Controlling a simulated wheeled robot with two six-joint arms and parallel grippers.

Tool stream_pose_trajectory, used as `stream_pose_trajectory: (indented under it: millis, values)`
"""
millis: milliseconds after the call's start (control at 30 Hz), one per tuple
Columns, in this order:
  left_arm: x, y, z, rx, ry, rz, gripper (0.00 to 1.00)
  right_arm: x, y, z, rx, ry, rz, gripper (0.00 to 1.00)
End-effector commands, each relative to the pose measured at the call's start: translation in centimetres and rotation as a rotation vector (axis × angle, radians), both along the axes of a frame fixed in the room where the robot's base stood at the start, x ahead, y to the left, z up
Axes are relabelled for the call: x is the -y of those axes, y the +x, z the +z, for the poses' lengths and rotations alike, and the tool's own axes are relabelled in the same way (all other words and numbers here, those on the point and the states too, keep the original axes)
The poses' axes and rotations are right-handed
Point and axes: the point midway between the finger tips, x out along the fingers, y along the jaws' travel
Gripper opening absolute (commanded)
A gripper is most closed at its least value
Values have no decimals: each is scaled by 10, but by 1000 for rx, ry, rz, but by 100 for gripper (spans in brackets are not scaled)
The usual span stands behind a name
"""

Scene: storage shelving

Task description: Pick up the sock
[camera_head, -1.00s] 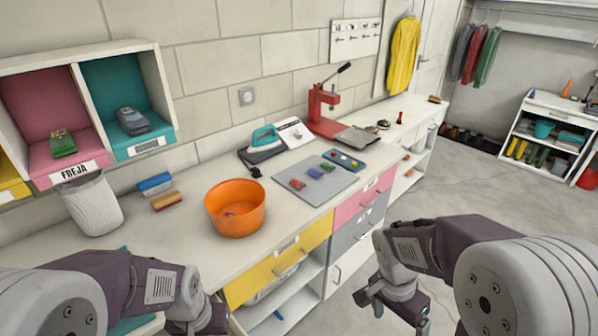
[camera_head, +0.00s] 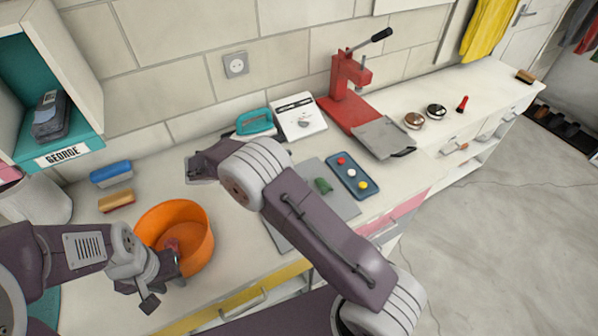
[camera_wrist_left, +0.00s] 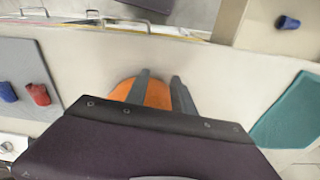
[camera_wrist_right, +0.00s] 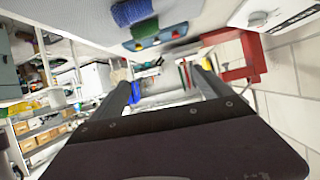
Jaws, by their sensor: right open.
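I cannot single out the sock with certainty. A small reddish bundle (camera_head: 173,246) lies inside the orange bowl (camera_head: 205,232) on the white counter; it is too small to identify. Small rolled bundles lie on the grey mat, a green one (camera_head: 323,186) and, in the left wrist view, a red one (camera_wrist_left: 38,94) and a blue one (camera_wrist_left: 8,92). My left gripper (camera_head: 162,289) is open and empty by the bowl's front; the bowl shows between its fingers in its wrist view. My right gripper (camera_head: 196,168) is open and empty above the counter behind the bowl; its arm hides part of the mat.
A blue brush (camera_head: 110,173) and a brown brush (camera_head: 116,201) lie left of the bowl. A teal iron (camera_head: 254,122), a red press (camera_head: 350,95) and a blue tray (camera_head: 352,176) stand farther right. A cubby labelled George (camera_head: 75,150) overhangs the left. A blue item (camera_wrist_left: 288,22) shows beyond the counter edge.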

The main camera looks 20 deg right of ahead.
Motion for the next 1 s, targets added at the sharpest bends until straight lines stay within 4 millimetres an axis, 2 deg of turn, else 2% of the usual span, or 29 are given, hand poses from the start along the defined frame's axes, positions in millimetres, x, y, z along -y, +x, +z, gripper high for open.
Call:
stream_pose_trajectory:
  millis: [167, 367, 667, 800, 1000]
  values:
    - [0, 0, 8, 0, 0, 0, 30, -22, -8, -13, -52, -30, 62, 89]
    - [0, 0, 9, -1, 0, 1, 30, -24, -8, -20, -53, -30, 68, 89]
    - [0, 0, 20, 0, 0, 0, 30, -25, -9, -94, -55, -30, 66, 89]
    - [0, 0, 28, 0, 0, 0, 30, -6, -7, -99, -52, -28, 65, 89]
    - [0, 0, 28, 0, 0, 0, 30, -1, -6, -103, -50, -28, 66, 89]
